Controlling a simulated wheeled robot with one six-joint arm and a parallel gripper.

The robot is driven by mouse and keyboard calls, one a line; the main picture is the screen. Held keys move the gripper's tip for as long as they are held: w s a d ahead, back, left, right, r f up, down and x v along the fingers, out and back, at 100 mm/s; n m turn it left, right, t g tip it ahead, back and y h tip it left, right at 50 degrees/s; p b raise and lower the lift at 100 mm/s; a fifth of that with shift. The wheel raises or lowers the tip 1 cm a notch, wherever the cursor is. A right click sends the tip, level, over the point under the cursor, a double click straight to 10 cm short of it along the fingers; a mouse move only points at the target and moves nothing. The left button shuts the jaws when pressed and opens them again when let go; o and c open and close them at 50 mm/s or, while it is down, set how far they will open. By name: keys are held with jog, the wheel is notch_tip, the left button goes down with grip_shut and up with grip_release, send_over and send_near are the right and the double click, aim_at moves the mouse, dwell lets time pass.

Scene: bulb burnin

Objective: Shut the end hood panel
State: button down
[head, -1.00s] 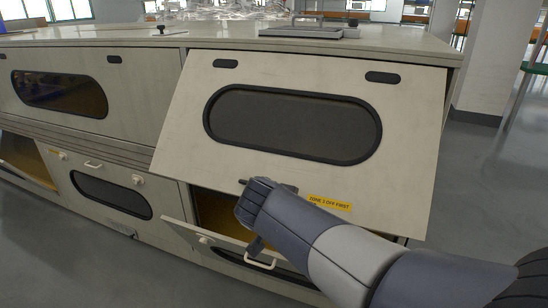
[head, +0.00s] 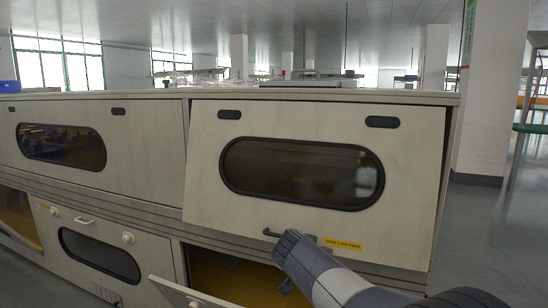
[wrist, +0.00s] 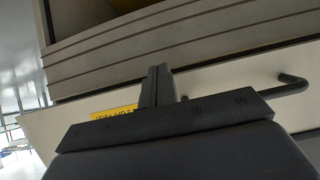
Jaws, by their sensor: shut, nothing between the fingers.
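The end hood panel (head: 215,190) is the cream, top-hinged panel with a dark rounded window (head: 300,172) at the right end of the bench. Its lower edge stands a little out from the body, with a gap along its right side. A dark bar handle (head: 270,233) and a yellow label (head: 343,243) sit near that edge. My gripper (head: 290,246) is shut and empty at the panel's lower part, between handle and label. In the wrist view the shut fingers (wrist: 158,86) overlap the panel near the handle (wrist: 293,84); I cannot tell whether they touch it.
Below, a lower flap (head: 180,292) hangs open over a yellow interior (head: 228,277). Another lower opening (head: 18,220) shows at far left. The neighbouring hood panel (head: 150,150) lies flush. A pillar (head: 485,120) stands at right, with open floor beside it.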

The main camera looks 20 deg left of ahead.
jog(key=shift+w+d+f, duration=0.1)
jog(key=shift+w+f, duration=0.15)
jog(key=shift+w, duration=0.7)
jog(key=shift+w+d+f, duration=0.1)
jog(key=shift+w+f, duration=0.1)
jog(key=shift+w, duration=0.8)
jog(key=shift+w+f, duration=0.25)
jog(key=shift+w, duration=0.7)
jog(key=shift+s, duration=0.1)
